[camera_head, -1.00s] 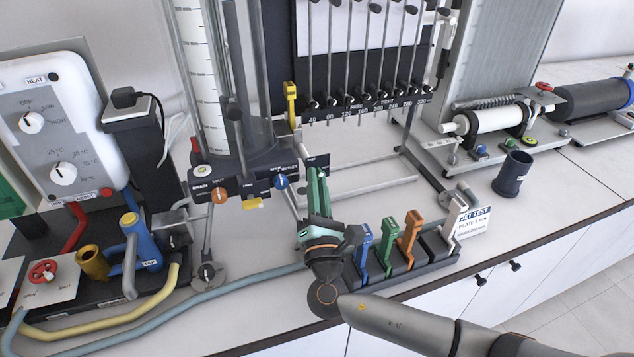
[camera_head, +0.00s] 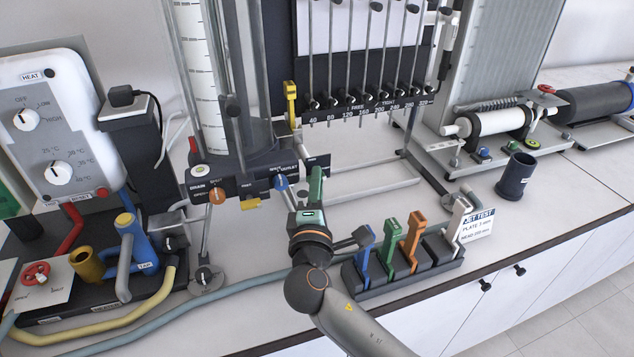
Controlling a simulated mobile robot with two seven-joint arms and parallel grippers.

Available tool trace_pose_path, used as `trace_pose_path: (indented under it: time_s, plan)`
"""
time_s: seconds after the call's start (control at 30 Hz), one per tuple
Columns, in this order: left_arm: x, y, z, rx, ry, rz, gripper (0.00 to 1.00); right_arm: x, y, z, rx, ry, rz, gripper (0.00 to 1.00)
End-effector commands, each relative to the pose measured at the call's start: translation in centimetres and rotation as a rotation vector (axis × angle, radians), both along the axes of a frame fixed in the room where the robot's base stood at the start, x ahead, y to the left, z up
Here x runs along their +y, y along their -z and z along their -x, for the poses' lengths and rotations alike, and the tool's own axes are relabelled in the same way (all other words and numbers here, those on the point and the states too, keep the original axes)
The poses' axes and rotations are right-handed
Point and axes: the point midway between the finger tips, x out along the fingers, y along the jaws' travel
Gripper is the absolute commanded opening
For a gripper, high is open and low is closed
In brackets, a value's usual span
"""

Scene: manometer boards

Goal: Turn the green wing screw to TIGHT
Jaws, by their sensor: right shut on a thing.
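My right gripper (camera_head: 316,182) reaches up from the bottom of the head view, in front of the manometer board. Its fingers are shut at a small dark labelled plate (camera_head: 318,160) below the board, on the green wing screw. The screw is hidden by the green-coloured fingers, so I cannot read its angle. The plate's lettering is too small to read for certain. My left gripper is not in view.
A rack (camera_head: 405,275) with blue, green, orange and white levers stands close to the right of my wrist. A blue valve knob (camera_head: 281,182) is just left of my fingers. A dark cup (camera_head: 515,175) stands farther right. A pale blue hose (camera_head: 235,295) runs along the bench.

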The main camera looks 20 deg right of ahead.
Motion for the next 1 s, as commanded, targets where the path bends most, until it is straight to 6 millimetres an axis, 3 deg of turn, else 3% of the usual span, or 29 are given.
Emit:
trace_pose_path:
  time_s: [0.33, 0.9, 0.93, 1.0]
  plan:
    - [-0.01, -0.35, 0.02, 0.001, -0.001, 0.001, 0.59, 0.06, 0.08, 0.03, 0.009, -0.001, -0.154, 0.00]
    - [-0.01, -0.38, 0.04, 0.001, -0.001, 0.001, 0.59, 0.04, 0.08, 0.02, 0.010, 0.000, -0.182, 0.00]
    - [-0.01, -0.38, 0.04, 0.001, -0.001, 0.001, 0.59, 0.04, 0.08, 0.02, 0.009, -0.001, -0.182, 0.17]
    - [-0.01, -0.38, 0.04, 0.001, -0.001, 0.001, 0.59, 0.04, 0.07, 0.01, 0.009, -0.001, -0.182, 0.25]
